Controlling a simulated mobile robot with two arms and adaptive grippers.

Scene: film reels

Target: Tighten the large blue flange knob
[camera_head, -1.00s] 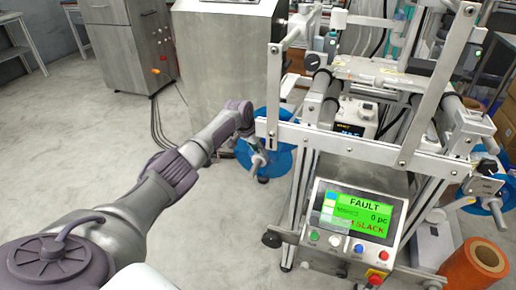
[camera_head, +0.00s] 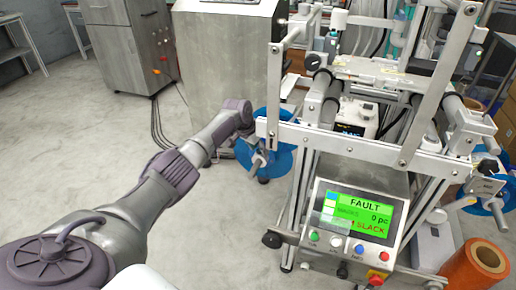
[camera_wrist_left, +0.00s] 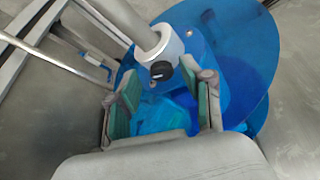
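The large blue flange (camera_head: 282,160) is on the left side of the machine, below its frame rail, in the head view. In the left wrist view the blue disc (camera_wrist_left: 245,60) fills the upper right, with a silver shaft and collar carrying a small black knob (camera_wrist_left: 161,70). My left gripper (camera_wrist_left: 163,108) has its green-padded fingers spread, with blue surface showing between and beyond them. Whether the pads touch it cannot be told. My right gripper is in neither view.
The machine's control panel (camera_head: 353,222) shows FAULT and SLACK on a green screen. A metal frame rail (camera_head: 340,143) runs just above the flange. A second blue flange (camera_head: 484,190) is at the far right, near an orange roll (camera_head: 478,265). Open floor lies to the left.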

